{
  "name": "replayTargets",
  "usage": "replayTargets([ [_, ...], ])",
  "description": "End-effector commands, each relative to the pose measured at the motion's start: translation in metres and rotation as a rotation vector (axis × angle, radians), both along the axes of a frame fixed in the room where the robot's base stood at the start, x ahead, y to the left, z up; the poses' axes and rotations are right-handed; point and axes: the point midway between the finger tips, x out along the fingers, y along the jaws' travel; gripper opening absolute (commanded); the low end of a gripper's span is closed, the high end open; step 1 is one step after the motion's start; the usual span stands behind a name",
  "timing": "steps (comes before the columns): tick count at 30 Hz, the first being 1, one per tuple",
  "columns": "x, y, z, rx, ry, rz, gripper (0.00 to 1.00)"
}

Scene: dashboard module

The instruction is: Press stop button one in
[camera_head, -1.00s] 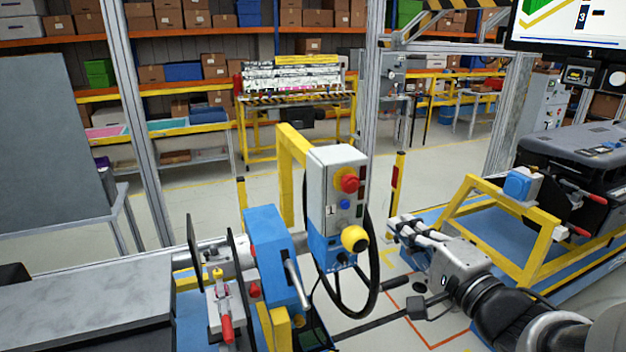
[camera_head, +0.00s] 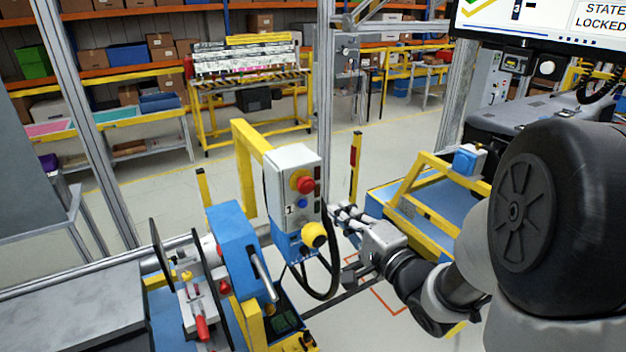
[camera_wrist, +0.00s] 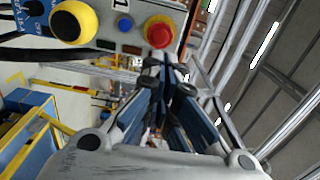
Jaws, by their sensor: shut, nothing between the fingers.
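A grey control box (camera_head: 291,163) with a blue lower part stands on a yellow post and is marked "1". My gripper (camera_head: 338,212) is shut and empty, just right of the box and lower than the red button. In the wrist view the red button (camera_wrist: 160,32) is near the top centre, above my shut fingertips (camera_wrist: 168,70). A gap between fingertips and button seems to remain, but its depth is unclear.
A black cable (camera_head: 330,275) loops below the box. A blue fixture with a metal lever (camera_head: 262,276) and a red-handled clamp (camera_head: 202,325) stand left of it. A yellow frame (camera_head: 425,210) and a screen (camera_head: 545,25) are at right.

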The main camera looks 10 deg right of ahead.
Motion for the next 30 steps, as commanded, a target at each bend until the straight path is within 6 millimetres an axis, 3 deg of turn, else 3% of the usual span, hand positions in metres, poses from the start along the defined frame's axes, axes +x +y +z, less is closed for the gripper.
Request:
replayTargets([
  [6, 0.045, 0.016, -0.004, 0.001, 0.003, 0.005, 0.0],
  [12, 0.074, 0.025, -0.003, 0.002, 0.003, 0.002, 0.0],
  [30, 0.09, 0.03, -0.003, 0.002, 0.004, 0.001, 0.0],
])
